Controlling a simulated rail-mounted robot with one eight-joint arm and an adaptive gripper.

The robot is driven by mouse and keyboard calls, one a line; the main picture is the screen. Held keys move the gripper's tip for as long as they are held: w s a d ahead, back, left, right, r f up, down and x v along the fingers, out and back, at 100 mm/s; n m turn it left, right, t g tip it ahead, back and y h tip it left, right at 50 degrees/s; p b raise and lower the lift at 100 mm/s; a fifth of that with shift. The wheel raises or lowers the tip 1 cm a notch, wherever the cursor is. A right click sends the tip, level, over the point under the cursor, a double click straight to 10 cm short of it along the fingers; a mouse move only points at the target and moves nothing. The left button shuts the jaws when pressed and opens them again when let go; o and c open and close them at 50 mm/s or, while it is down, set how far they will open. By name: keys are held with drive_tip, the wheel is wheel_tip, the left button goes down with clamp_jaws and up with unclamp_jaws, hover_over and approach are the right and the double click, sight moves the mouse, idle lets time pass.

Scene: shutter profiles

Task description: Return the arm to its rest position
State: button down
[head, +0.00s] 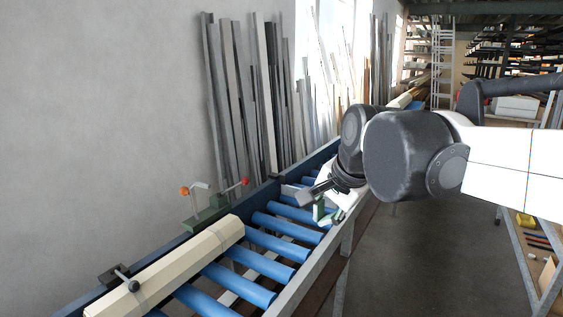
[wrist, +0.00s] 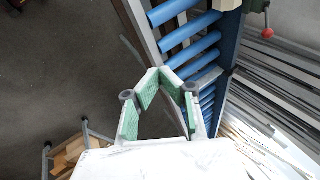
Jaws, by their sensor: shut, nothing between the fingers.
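My arm (head: 410,155) reaches in from the right side of the head view, with its wrist bent down over the far part of the roller conveyor (head: 268,264). My gripper (head: 320,212) is partly hidden behind the dark wrist parts, near the conveyor's right rail. In the wrist view my gripper (wrist: 160,72) shows its green-padded fingers brought together at the tips, with nothing between them. The conveyor's blue rollers (wrist: 190,48) lie beyond and to the right of the fingertips there.
A cream profile (head: 185,260) lies along the conveyor's left side, by a black-knobbed clamp (head: 122,278) and orange- and red-knobbed clamps (head: 208,212). Long profiles (head: 240,90) lean on the wall. A shelf stand (head: 520,250) is at right. The floor (head: 420,260) between is open.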

drive_tip(key=s+d+f+n+h+b, duration=0.1)
drive_tip(key=s+d+f+n, duration=0.3)
drive_tip(key=s+f, duration=0.4)
drive_tip(key=s+d+f+n+t+h+b, duration=0.1)
drive_tip(key=s+d+f+n+b, duration=0.3)
drive_tip(key=s+d+f, duration=0.3)
wheel_tip(320, 180, down, 3)
drive_tip(key=shift+s+d+r+n, duration=0.15)
drive_tip(key=shift+s+d+n, duration=0.15)
drive_tip(key=shift+s, duration=0.9)
